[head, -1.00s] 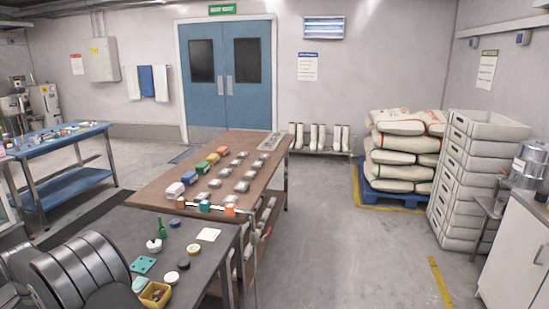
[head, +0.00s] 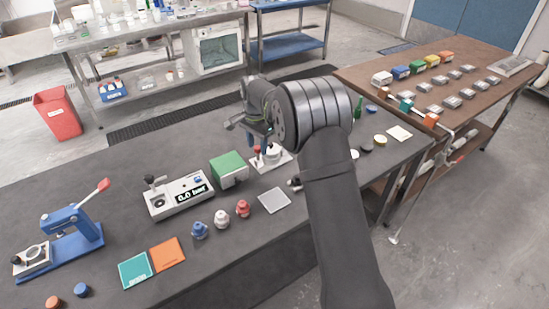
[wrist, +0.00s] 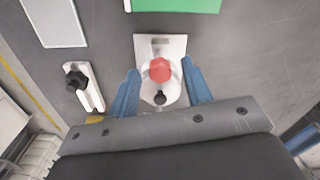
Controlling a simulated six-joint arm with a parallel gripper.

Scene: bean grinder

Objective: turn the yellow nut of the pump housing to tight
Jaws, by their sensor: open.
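My gripper (wrist: 160,67) is open, with its two blue fingers on either side of a white fixture (wrist: 175,45). The fixture carries a red knob (wrist: 160,70) and a smaller black knob (wrist: 160,98); nothing shows gripped. In the head view the fixture (head: 283,160) stands just beyond the green box, partly covered by my arm, and my gripper (head: 258,135) is mostly hidden. I cannot make out a yellow nut with certainty. A small yellow piece (wrist: 95,119) shows at my gripper body's edge in the wrist view, mostly hidden.
A green box (head: 229,168), a gauge unit (head: 180,196) reading 0.0 bar and a blue lever press (head: 70,230) stand to the left. Blue, white and red knobs (head: 221,219) and a grey plate (head: 274,200) lie in front. A black-knobbed plate (wrist: 90,88) lies beside my gripper.

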